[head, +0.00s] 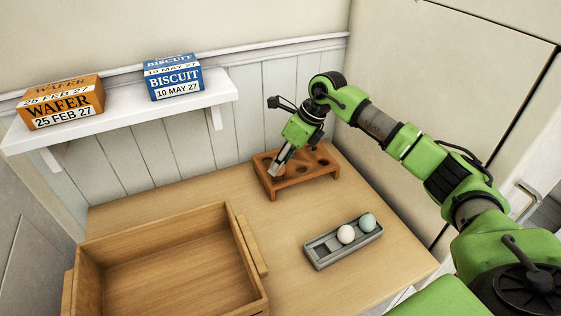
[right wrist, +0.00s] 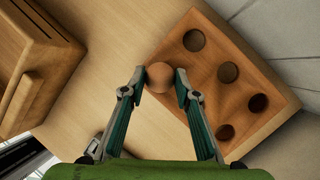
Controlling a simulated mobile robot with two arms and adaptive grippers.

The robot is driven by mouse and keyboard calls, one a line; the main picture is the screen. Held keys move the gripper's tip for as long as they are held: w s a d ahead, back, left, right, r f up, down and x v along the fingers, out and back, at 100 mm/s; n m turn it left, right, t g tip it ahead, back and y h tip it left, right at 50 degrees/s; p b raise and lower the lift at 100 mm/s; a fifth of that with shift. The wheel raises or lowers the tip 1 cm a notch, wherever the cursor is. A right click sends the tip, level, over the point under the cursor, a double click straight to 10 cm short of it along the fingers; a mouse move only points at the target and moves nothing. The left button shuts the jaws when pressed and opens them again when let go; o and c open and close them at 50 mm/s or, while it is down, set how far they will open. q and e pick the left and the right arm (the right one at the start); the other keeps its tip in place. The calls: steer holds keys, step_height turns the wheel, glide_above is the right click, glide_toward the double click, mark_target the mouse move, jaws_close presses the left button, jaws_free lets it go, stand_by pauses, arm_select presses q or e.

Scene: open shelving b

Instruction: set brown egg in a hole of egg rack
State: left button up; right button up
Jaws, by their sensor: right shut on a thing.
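The brown egg (right wrist: 159,76) sits between the fingertips of my right gripper (right wrist: 161,84) in the right wrist view, and the gripper is shut on it. In the head view my right gripper (head: 275,171) points down at the left end of the wooden egg rack (head: 303,183), and the egg is not clearly visible there. In the right wrist view the egg overlaps the near corner of the rack (right wrist: 246,52). I cannot tell whether it is above a hole or partly in one. The rack's visible holes look empty. My left gripper is not in view.
A grey tray (head: 322,262) holds a white egg (head: 346,234) and a pale blue-green egg (head: 367,222). A wooden crate (head: 240,265) stands front left. A wall shelf (head: 125,113) bears a wafer box (head: 62,105) and a biscuit box (head: 174,78). Bare tabletop lies between crate and rack.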

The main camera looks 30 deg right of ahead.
steer(key=shift+f+b, duration=0.55)
steer(key=shift+f, duration=0.3)
stand_by(0.4)
steer(key=o, duration=0.8)
